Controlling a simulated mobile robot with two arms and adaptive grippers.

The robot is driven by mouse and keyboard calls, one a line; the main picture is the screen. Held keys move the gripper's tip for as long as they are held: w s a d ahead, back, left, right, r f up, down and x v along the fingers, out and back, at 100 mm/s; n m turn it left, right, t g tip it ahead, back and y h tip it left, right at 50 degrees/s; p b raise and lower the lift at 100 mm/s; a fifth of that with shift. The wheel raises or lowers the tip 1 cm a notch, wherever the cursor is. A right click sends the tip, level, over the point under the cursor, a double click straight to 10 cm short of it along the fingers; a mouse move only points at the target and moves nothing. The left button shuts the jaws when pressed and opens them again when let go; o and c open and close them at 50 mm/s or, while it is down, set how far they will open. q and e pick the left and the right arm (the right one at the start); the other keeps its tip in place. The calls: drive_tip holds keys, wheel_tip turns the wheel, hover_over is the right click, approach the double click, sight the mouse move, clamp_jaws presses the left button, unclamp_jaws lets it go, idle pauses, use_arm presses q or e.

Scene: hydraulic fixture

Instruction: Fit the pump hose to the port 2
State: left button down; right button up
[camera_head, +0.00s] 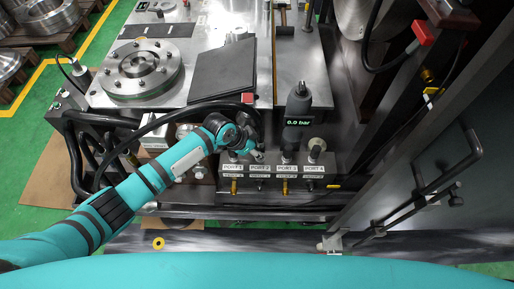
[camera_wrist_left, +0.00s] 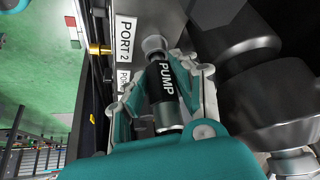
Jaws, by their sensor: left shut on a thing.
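The pump hose's black end, marked PUMP (camera_wrist_left: 167,75), is between the fingers of my left gripper (camera_wrist_left: 162,88) in the left wrist view. The gripper is shut on it. Its far end meets or nearly meets a round metal fitting (camera_wrist_left: 153,43) beside the PORT 2 label (camera_wrist_left: 126,38); I cannot tell whether it is seated. In the head view my left gripper (camera_head: 256,153) is over the manifold, just above the PORT 2 label (camera_head: 260,167), and mostly hides the hose end. My right gripper is not in view.
A gauge reading in bar (camera_head: 298,122) stands above the PORT 3 label (camera_head: 287,168). PORT 1 (camera_head: 233,167) and PORT 4 (camera_head: 314,169) labels flank it. A black tilted plate (camera_head: 222,72) and round flange (camera_head: 142,68) lie on the bench behind. Metal framing rises at right.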

use_arm(q)
drive_tip(key=shift+f+b, duration=0.4)
drive_tip(key=shift+f, duration=0.3)
idle(0.6)
drive_tip(key=c, duration=1)
unclamp_jaws()
drive_tip(key=shift+o, duration=0.2)
wheel_tip(320, 180, up, 8)
drive_tip(key=p, duration=0.5)
drive_tip(key=shift+f+b, duration=0.3)
drive_tip(key=shift+b, duration=0.25)
drive_tip(key=s+a+r+n+t+y+p, duration=0.1)
drive_tip(key=s+a+r+n+y, duration=0.1)
drive_tip(key=s+a+r+n, duration=0.3)
drive_tip(key=s+a+r+n+t+y+p, duration=0.2)
drive_tip(key=s+a+r+n, duration=0.4)
drive_tip(key=a+r, duration=0.4)
drive_tip(key=a+n+y, duration=0.1)
drive_tip(key=a, duration=0.2)
drive_tip(key=shift+p, duration=0.3)
drive_tip(key=shift+f, duration=0.1)
